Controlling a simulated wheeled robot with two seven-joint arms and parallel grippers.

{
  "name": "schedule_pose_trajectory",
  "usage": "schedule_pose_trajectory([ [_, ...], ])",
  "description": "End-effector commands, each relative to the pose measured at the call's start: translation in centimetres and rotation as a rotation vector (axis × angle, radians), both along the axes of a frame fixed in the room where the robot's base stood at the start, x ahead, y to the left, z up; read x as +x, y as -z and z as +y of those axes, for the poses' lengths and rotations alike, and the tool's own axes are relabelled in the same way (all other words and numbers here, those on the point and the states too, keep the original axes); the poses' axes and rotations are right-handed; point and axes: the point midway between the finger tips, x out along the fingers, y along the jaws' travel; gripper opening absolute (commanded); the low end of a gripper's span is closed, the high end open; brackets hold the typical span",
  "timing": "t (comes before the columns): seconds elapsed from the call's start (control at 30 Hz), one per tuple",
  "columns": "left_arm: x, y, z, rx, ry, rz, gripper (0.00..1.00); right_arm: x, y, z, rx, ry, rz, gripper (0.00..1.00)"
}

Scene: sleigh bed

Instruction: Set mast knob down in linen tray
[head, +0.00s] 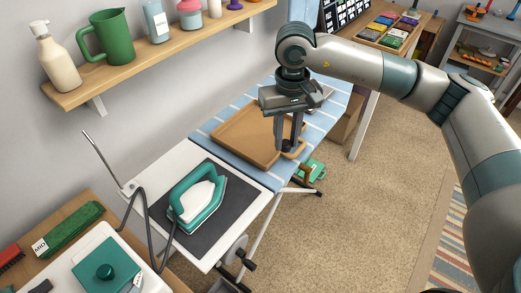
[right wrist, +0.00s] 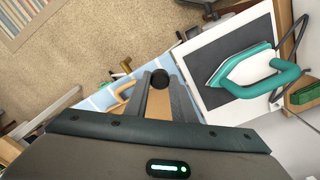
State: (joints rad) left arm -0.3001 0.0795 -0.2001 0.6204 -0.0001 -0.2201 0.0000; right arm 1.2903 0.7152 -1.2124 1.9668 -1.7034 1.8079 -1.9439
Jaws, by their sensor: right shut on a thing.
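The linen tray (head: 236,127) is a tan, shallow, rimmed tray on the blue striped ironing board (head: 208,128). My right gripper (head: 288,146) points down over the right end of the tray in the head view. In the right wrist view its fingers are shut on a small round black thing, the mast knob (right wrist: 160,79), held at the fingertips. Tan tray surface shows between the fingers. My left gripper is not in view.
A teal iron (head: 197,198) rests on the dark pad (head: 239,206) at the board's near end. A wall shelf (head: 150,58) with a green jug (head: 108,38) and bottles runs above. Green things (head: 313,171) lie below the board. Carpet at right is mostly clear.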

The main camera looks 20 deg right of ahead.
Motion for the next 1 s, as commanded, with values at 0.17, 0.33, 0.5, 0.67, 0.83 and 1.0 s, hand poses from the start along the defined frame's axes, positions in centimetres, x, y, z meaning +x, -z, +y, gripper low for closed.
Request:
schedule_pose_trajectory([
  [0.17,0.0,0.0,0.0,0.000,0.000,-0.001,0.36,0.0,0.0,0.0,0.000,0.000,0.000,0.00],
  [0.33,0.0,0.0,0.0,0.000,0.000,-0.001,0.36,-0.4,0.2,0.0,-0.001,-0.001,0.000,0.00],
  [0.5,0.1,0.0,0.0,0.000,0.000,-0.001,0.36,-3.0,1.4,0.0,-0.004,-0.003,0.001,0.00],
  [0.67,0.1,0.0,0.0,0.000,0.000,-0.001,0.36,-6.6,2.7,0.0,-0.003,-0.004,0.000,0.00],
  [0.83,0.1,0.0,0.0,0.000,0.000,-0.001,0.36,-9.3,3.5,0.0,0.000,-0.002,0.000,0.00],
  [1.0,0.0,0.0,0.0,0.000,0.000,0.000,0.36,-9.6,3.6,0.0,0.001,0.000,0.000,0.00],
])
